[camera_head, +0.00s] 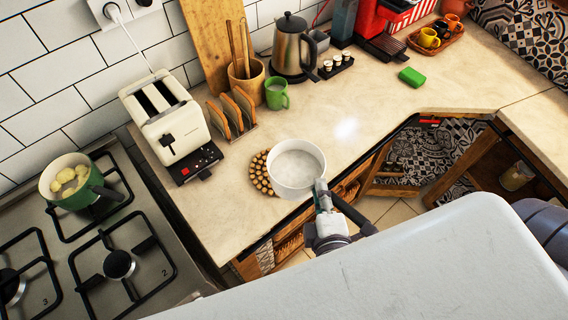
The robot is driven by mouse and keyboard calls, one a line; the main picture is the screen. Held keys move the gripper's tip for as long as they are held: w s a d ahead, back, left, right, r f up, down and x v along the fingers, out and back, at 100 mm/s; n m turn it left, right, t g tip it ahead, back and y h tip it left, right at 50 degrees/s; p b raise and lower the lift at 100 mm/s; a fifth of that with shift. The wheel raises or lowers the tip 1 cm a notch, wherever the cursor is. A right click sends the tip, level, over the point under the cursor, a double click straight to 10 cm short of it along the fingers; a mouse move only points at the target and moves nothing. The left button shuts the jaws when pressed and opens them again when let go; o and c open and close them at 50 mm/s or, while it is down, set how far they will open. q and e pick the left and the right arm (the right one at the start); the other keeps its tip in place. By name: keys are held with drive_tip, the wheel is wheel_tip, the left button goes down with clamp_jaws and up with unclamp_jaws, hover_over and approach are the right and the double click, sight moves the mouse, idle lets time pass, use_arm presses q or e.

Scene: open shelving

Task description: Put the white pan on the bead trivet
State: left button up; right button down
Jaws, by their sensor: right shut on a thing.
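The white pan (297,168) is round and empty inside, upright, near the front edge of the counter. The bead trivet (260,178), a round mat of brown wooden beads, shows at the pan's left side. The pan covers its right part, and the pan sits off to the right of it. I cannot tell whether the pan touches the trivet or hangs just above it. My right gripper (322,192) is shut on the pan at its front right side; the grip itself is partly hidden. My left gripper is not in view.
A toaster (164,118), a toast rack (233,114) with slices and a green mug (276,93) stand behind the trivet. The stove (85,250) with a green pot (75,184) is at left. The counter right of the pan (375,105) is largely clear.

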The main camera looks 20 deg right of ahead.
sight(296, 168)
drive_tip(key=w+f+b, duration=0.1)
drive_tip(key=w+f, duration=0.1)
drive_tip(key=w, duration=0.1)
drive_tip(key=w+f, duration=0.2)
drive_tip(key=w, duration=0.1)
drive_tip(key=w+a+f+b, duration=0.1)
drive_tip(key=w, duration=0.2)
drive_tip(key=shift+w+f+b, duration=0.3)
drive_tip(key=shift+f, duration=0.1)
drive_tip(key=shift+w+f, duration=0.25)
drive_tip(key=shift+w, duration=0.2)
wheel_tip(296, 168, down, 4)
drive_tip(key=b, duration=0.4)
drive_tip(key=shift+f, duration=0.1)
drive_tip(key=c, duration=1.1)
unclamp_jaws()
drive_tip(key=shift+s, duration=0.1)
